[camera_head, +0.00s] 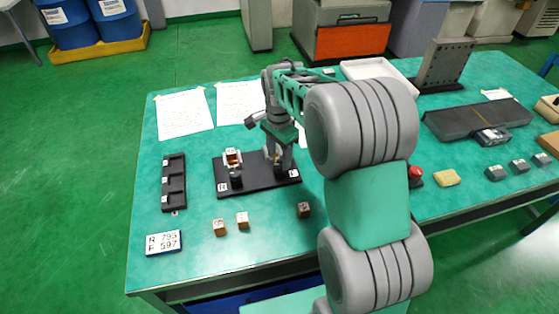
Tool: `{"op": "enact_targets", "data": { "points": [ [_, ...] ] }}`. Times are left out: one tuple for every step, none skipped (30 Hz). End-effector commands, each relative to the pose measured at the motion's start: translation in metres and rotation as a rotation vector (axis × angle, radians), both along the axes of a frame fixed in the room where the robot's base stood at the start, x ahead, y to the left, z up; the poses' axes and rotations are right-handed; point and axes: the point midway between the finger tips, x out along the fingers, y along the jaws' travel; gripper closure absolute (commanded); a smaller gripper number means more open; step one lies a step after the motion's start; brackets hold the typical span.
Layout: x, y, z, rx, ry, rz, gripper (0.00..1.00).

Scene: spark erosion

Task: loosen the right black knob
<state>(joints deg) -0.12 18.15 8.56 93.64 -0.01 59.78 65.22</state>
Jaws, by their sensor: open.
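A black base plate (258,187) lies on the green table. On its left part stands a black round knob (236,180) with a brass-and-white block (233,158) just behind it. My gripper (279,158) points down over the right part of the plate. Its jaws are open, but the fingertips are small and partly covered by my arm. The right black knob is not clearly visible. It is hidden by or merges with my dark gripper, so I cannot tell whether the fingers touch it.
Small brown cubes (242,220) lie in front of the plate. A black slotted tray (174,182) and a number plate (164,243) are at the left. Paper sheets (185,113) lie behind. A red button (415,172) and yellow block (446,178) are right of my arm.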

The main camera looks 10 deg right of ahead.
Motion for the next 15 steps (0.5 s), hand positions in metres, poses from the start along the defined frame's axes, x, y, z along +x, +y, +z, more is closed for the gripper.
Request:
{"op": "enact_targets", "data": {
  "points": [
    [-0.001, 0.0, -0.008, 0.0, 0.002, 0.0, 0.48],
    [-0.001, 0.0, -0.013, 0.0, 0.002, 0.0, 0.48],
    [0.0, -0.001, -0.019, 0.0, 0.001, 0.0, 0.48],
    [0.0, -0.001, -0.022, 0.0, 0.001, 0.0, 0.48],
    [0.0, -0.001, -0.025, 0.0, 0.001, 0.0, 0.48],
    [0.0, -0.001, -0.028, 0.0, -0.001, 0.0, 0.48],
    [0.0, -0.001, -0.029, 0.0, -0.002, 0.0, 0.48],
    [0.0, -0.001, -0.03, 0.0, -0.002, 0.0, 0.48],
    [0.0, -0.001, -0.03, 0.0, -0.002, 0.0, 0.48],
    [0.0, -0.001, -0.03, 0.0, -0.002, 0.0, 0.48],
    [0.0, -0.001, -0.03, 0.0, -0.002, 0.001, 0.48],
    [0.0, -0.001, -0.03, 0.0, -0.002, 0.001, 0.48],
    [0.0, -0.001, -0.03, 0.0, -0.002, 0.001, 0.48],
    [0.0, -0.001, -0.03, 0.0, -0.002, 0.001, 0.48],
    [0.0, -0.001, -0.03, 0.0, -0.002, 0.001, 0.51]
  ]
}}
